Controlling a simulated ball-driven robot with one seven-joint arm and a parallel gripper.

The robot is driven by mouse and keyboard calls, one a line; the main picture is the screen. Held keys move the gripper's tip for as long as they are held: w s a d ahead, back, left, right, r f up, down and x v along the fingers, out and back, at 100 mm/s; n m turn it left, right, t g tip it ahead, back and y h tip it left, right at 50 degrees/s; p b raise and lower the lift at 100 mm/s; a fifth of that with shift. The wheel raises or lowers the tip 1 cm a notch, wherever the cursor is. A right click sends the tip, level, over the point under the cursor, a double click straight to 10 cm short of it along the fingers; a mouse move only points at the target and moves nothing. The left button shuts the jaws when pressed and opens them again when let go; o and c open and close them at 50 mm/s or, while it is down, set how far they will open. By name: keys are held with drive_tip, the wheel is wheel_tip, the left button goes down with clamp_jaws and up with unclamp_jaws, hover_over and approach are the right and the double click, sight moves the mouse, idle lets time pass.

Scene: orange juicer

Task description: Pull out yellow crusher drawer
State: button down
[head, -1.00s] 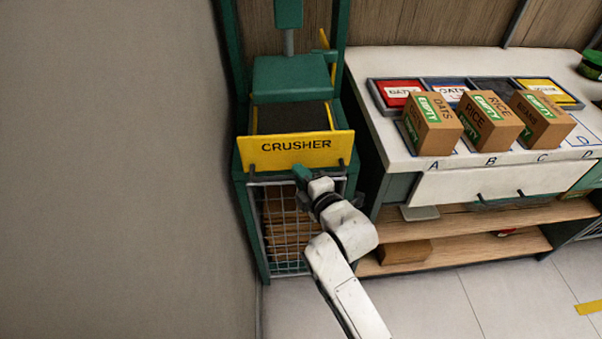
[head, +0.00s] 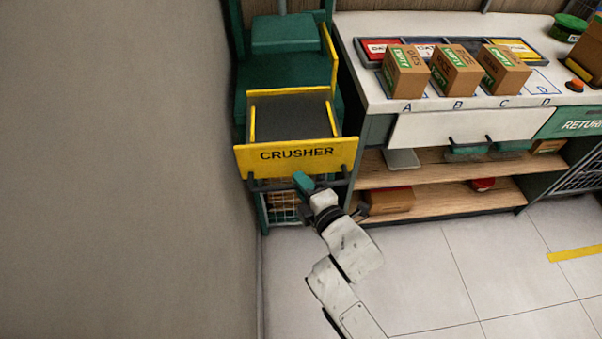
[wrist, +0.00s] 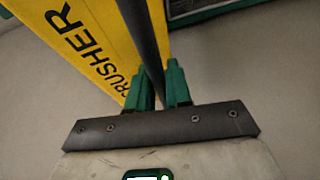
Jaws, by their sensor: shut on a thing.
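The yellow crusher drawer (head: 297,156), with "CRUSHER" on its front, is pulled partly out of the green crusher frame (head: 287,64). Its dark inside (head: 292,117) shows from above and looks empty. A dark bar handle (head: 272,185) runs along the lower front of the drawer; it also shows in the wrist view (wrist: 143,38). My gripper (head: 303,181) is at the right half of this bar. In the wrist view its green fingers (wrist: 160,84) are closed around the bar, one on each side. The exact contact at the fingertips is partly hidden.
A grey wall (head: 120,170) stands close on the left. A white counter (head: 375,95) with several cardboard boxes and lower wooden shelves (head: 450,170) stands on the right. The tiled floor (head: 430,275) in front is clear. A wire cage (head: 283,208) sits below the drawer.

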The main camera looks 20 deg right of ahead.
drive_tip(key=shift+s+a, duration=0.1)
drive_tip(key=shift+s, duration=0.25)
drive_tip(key=c, duration=1.1)
unclamp_jaws()
drive_tip(key=v, duration=1)
drive_tip(key=shift+s, duration=0.35)
drive_tip(key=s+d+f+m+g+h, duration=0.2)
drive_tip(key=d+f+m+g, duration=0.2)
drive_tip(key=d+f+m, duration=0.15)
drive_tip(key=s+d+f+m+g, duration=0.1)
drive_tip(key=s+f+m+g, duration=0.1)
drive_tip(key=s+m+g, duration=0.1)
drive_tip(key=s+d+f+m+g, duration=0.1)
drive_tip(key=s+m+g, duration=0.3)
drive_tip(key=s, duration=0.4)
drive_tip(key=s+d+f+m+g, duration=0.1)
drive_tip(key=s+f+m+g, duration=0.2)
drive_tip(key=s+m, duration=0.3)
drive_tip(key=shift+s+d+f+g, duration=0.1)
drive_tip(key=shift+s+d+g, duration=0.15)
drive_tip(key=shift+g, duration=0.15)
